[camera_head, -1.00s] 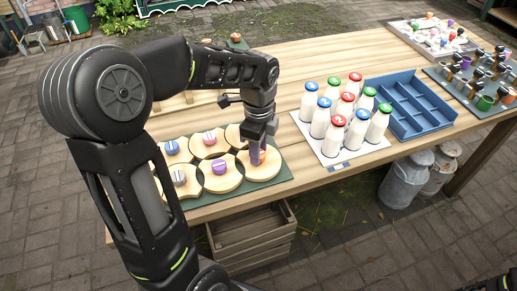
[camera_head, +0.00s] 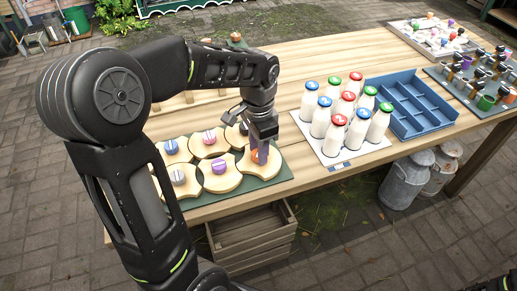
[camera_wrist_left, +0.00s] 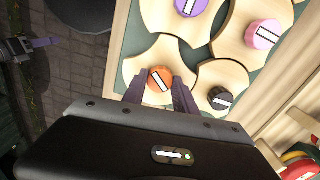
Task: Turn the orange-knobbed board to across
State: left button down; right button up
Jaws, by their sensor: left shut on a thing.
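The orange-knobbed board (camera_head: 270,174) is a pale wooden piece with concave sides, at the right front of the green base (camera_head: 268,187). It also shows in the left wrist view (camera_wrist_left: 138,67). Its orange knob (camera_wrist_left: 160,79) has a white bar slanting from upper left to lower right. My left gripper (camera_head: 261,155) reaches down from above and is shut on the orange knob, a purple finger on each side in the left wrist view (camera_wrist_left: 160,84). My right gripper (camera_wrist_left: 40,43) shows small at the left wrist view's edge, away from the boards.
Neighbouring boards carry purple (camera_head: 219,167), pink (camera_head: 209,137) and black (camera_wrist_left: 220,98) knobs, close around the orange-knobbed one. Milk bottles (camera_head: 334,134) stand on a white mat to the right, beside a blue crate (camera_head: 418,126). Bare tabletop (camera_head: 293,155) separates the mat from the boards.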

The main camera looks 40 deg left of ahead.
pick_arm(q)
jog(key=n, duration=0.3)
jog(key=shift+n, duration=0.4)
jog(key=shift+n+b, duration=0.3)
jog(key=shift+n, duration=1.7)
jog(key=c, duration=1)
grip_release()
jog(key=shift+o, duration=0.2)
notch_tip(320, 180, up, 8)
jog(key=shift+f, duration=0.1)
